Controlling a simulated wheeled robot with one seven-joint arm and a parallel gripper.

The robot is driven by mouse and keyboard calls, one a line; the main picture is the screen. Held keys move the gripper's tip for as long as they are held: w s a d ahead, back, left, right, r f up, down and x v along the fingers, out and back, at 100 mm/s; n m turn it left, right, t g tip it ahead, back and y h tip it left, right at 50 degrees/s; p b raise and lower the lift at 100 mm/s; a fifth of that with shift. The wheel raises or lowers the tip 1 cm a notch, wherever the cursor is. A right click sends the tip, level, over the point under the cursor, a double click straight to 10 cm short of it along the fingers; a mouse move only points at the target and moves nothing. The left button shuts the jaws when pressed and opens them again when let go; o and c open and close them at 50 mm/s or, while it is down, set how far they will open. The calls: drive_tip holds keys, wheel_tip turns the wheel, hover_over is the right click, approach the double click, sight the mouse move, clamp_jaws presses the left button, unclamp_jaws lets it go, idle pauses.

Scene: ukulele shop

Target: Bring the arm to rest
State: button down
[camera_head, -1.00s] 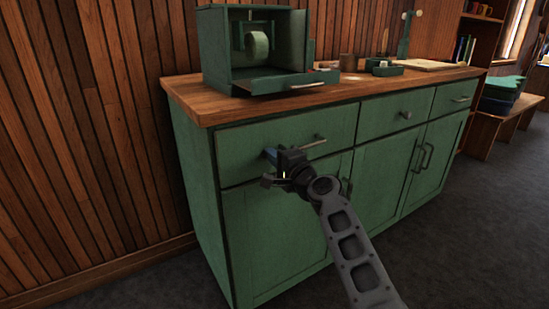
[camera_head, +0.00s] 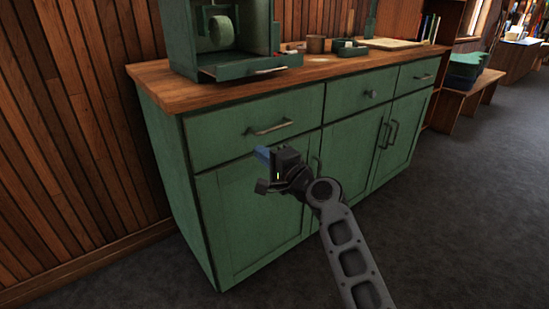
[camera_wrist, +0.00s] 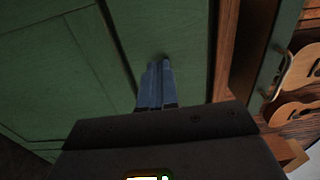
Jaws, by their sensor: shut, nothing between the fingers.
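My gripper (camera_head: 262,154) is in front of the green cabinet (camera_head: 255,205), in the head view just below the pull of its left drawer. Its blue fingers also show in the wrist view (camera_wrist: 160,65), side by side and shut with nothing between them. Green cabinet panels (camera_wrist: 60,80) lie beyond the fingertips in the wrist view. I cannot tell exactly how far the fingertips are from the cabinet front. My grey arm reaches up to the gripper from the bottom of the head view.
On the wooden countertop (camera_head: 160,93) stand a green box with a roll inside (camera_head: 222,30), a brown cup (camera_head: 316,44) and a small green tray (camera_head: 350,50). Ukulele-like bodies (camera_wrist: 302,68) show at the wrist view's right. The dark floor (camera_head: 450,210) at right is clear.

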drive_tip(key=s+d+f+h, duration=0.2)
drive_tip(key=s+d+f, duration=0.25)
drive_tip(key=s, duration=0.25)
drive_tip(key=s+d+f+n+h, duration=0.1)
drive_tip(key=s+d+f, duration=0.35)
drive_tip(key=s, duration=0.25)
drive_tip(key=s+d+f+h, duration=0.2)
drive_tip(key=s+d+f, duration=0.1)
drive_tip(key=s+f, duration=0.35)
drive_tip(key=s+d+f+n+h, duration=0.15)
drive_tip(key=s+d, duration=0.25)
drive_tip(key=s, duration=0.7)
drive_tip(key=s+d+n+h, duration=0.2)
drive_tip(key=s+d, duration=0.2)
drive_tip(key=s, duration=0.6)
drive_tip(key=s+d+r+n+h, duration=0.1)
drive_tip(key=s+r+n, duration=0.2)
drive_tip(key=s+r, duration=0.45)
drive_tip(key=s+d+r+n+h, duration=0.1)
drive_tip(key=s+d+r+n, duration=0.3)
drive_tip(key=s, duration=0.7)
wheel_tip(320, 180, up, 19)
drive_tip(key=a+p, duration=0.2)
drive_tip(key=p, duration=1.5)
drive_tip(key=shift+s+a+m, duration=0.25)
drive_tip(key=shift+s+m, duration=0.05)
drive_tip(key=shift+m, duration=0.05)
